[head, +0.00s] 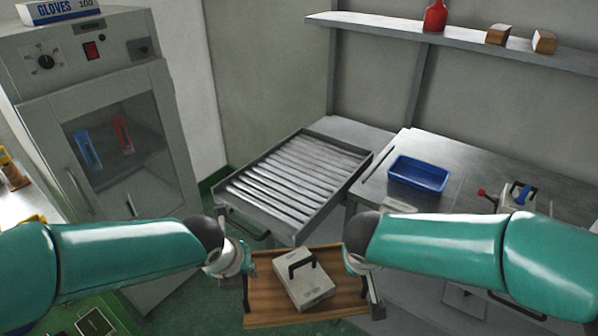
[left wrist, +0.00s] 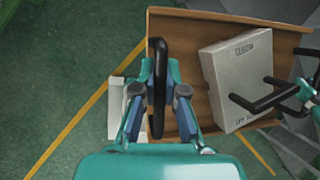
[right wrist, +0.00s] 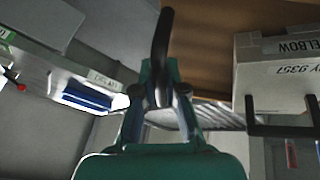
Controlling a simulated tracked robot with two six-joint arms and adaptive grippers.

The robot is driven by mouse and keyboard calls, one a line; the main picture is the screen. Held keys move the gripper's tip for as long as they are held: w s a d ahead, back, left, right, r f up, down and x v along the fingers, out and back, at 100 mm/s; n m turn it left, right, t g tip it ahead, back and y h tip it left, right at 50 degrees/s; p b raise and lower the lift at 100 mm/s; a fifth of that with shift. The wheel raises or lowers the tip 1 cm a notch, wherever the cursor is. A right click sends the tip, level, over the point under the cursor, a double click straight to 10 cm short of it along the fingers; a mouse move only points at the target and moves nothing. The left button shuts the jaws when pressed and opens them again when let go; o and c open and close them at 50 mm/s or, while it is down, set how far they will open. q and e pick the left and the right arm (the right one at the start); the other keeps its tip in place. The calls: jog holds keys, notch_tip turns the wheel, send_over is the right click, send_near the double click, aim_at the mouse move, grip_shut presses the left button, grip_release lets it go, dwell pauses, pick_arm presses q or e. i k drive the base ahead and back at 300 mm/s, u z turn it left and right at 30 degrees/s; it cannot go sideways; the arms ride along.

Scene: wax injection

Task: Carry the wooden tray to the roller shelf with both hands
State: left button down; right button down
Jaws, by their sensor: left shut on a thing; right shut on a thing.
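The wooden tray (head: 262,309) is held between my two grippers in front of the roller shelf (head: 297,180). A light grey mold block (head: 306,285) with a black handle lies on the tray. My left gripper (head: 244,275) is shut on the tray's left black handle, which shows upright between its fingers in the left wrist view (left wrist: 158,90). My right gripper (head: 372,280) is shut on the tray's right handle, which also shows in the right wrist view (right wrist: 161,60). The roller shelf's near edge lies just beyond the tray in the head view. The tray's underside is hidden.
A steel bench with a blue bin (head: 419,174) stands right of the roller shelf. A grey cabinet (head: 110,110) with a glass door stands at the left. A wall shelf (head: 460,40) holds a red bottle and two wooden blocks. The roller shelf's top is empty.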

aim_at(290, 178)
jog(key=i, duration=1.35)
jog(key=u, duration=0.1)
